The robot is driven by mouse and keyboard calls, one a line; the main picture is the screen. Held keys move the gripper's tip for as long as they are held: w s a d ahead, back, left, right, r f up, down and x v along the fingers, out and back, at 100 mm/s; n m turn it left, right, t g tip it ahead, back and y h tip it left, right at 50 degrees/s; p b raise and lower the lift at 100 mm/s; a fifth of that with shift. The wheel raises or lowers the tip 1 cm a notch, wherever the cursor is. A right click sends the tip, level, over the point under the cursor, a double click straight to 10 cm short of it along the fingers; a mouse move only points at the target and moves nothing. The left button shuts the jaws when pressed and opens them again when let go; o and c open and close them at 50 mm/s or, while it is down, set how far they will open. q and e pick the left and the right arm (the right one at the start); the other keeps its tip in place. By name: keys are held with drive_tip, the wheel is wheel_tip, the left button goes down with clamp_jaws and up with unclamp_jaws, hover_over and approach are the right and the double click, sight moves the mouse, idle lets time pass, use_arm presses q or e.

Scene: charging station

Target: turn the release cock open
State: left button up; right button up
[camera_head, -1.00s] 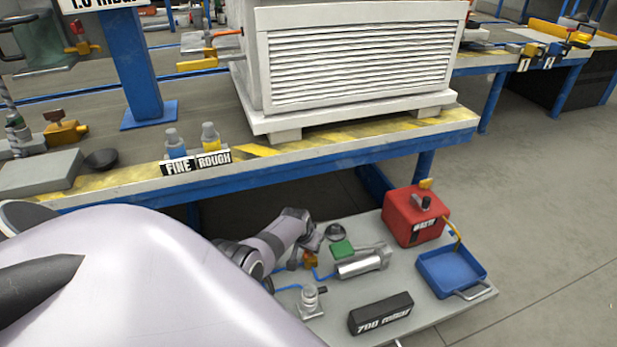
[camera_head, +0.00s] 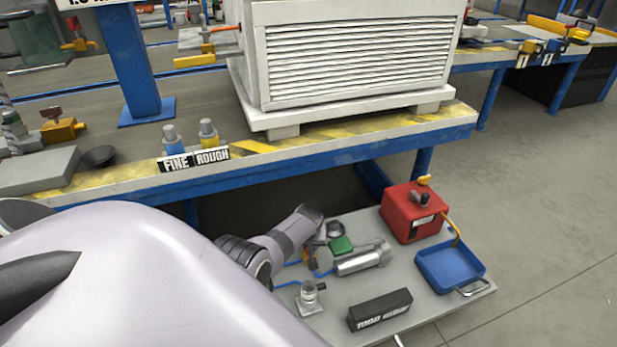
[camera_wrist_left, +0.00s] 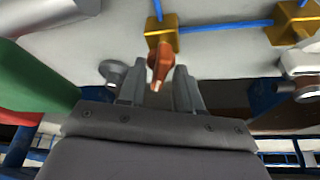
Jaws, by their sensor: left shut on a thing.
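The orange cock lever (camera_wrist_left: 160,66) sits on a brass valve body (camera_wrist_left: 161,33) with blue tubing in the left wrist view. My left gripper (camera_wrist_left: 160,88) is shut on the lever, one finger on each side of it. In the head view my left arm reaches down to the low grey board, and the brass valve (camera_head: 308,258) shows small beside the arm. The fingers are hidden there. My right gripper is not in view.
The board also holds a green block (camera_head: 341,244), a silver cylinder (camera_head: 360,260), a small clear fitting (camera_head: 309,297), a red can (camera_head: 412,211) and a blue tray (camera_head: 450,268). The blue workbench edge (camera_head: 330,153) lies above and behind the board.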

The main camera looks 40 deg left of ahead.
use_arm(q)
drive_tip(key=o, duration=0.7)
drive_tip(key=shift+r, duration=0.1)
drive_tip(key=shift+s+d+r+p, duration=0.15)
drive_tip(key=shift+r+p, duration=0.4)
drive_tip(key=shift+p, duration=0.2)
drive_tip(key=p+v, duration=0.3)
drive_tip(key=p, duration=0.1)
drive_tip(key=shift+s+d+r, duration=0.1)
drive_tip(key=shift+d+r, duration=0.05)
drive_tip(key=shift+r, duration=0.2)
drive_tip(key=shift+p+v, duration=0.9)
drive_tip(key=shift+v, duration=0.1)
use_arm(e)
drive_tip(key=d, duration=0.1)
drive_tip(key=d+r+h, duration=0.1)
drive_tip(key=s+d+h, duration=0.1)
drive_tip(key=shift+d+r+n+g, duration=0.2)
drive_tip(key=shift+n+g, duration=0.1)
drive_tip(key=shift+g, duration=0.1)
use_arm(q)
drive_tip(key=shift+s, duration=0.1)
